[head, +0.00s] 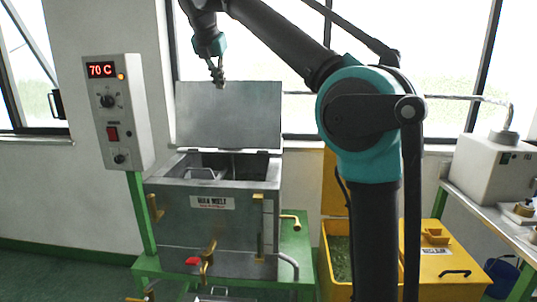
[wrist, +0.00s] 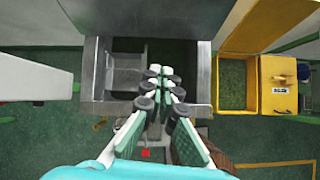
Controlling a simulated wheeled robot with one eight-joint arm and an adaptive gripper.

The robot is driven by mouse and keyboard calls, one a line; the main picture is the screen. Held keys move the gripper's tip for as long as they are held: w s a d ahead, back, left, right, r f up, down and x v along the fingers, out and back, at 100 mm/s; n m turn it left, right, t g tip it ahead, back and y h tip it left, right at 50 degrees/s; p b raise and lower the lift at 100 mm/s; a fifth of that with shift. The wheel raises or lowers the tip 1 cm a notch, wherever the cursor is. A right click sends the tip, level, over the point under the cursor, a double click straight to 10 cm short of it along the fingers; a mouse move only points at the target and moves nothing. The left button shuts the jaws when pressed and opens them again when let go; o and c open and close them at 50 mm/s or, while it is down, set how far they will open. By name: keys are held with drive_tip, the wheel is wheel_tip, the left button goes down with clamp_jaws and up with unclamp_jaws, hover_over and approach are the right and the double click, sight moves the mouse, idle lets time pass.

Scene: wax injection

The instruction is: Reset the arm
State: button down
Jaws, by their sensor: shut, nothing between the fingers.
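My arm rises at the right of the head view and reaches over to the left. My gripper (head: 217,80) hangs high, in front of the raised lid (head: 228,115) of the metal wax melter (head: 170,215). In the wrist view my gripper (wrist: 160,82) is shut and empty, with its fingertips together above the melter's open tank (wrist: 188,57). The gripper hides part of the tank and its front edge.
A control box (head: 120,112) reading 70 °C stands at the left on a green post. A yellow bin (head: 455,262) stands at the right, with green granules (head: 340,257) in its open part. A white machine (head: 487,170) sits on a bench at the far right.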

drive_tip(key=s+d+f+m+g, duration=0.1)
drive_tip(key=d+f+m, duration=0.9)
drive_tip(key=f, duration=0.5)
drive_tip(key=s+d+f+m+g, duration=0.1)
drive_tip(key=d+f+m, duration=0.6)
drive_tip(key=d+f, duration=0.55)
drive_tip(key=s+d+f+m, duration=0.4)
drive_tip(key=s+f+m, duration=0.1)
drive_tip(key=s+f, duration=0.3)
drive_tip(key=s+d+f+m, duration=0.3)
drive_tip(key=s+f+m, duration=0.2)
drive_tip(key=f, duration=0.5)
drive_tip(key=s+d+f+m, duration=0.4)
drive_tip(key=s+f+m, duration=0.2)
drive_tip(key=s+f, duration=0.3)
drive_tip(key=shift+s+d+f+g+y, duration=0.3)
drive_tip(key=shift+s+f+g+y, duration=0.1)
drive_tip(key=shift+s, duration=0.4)
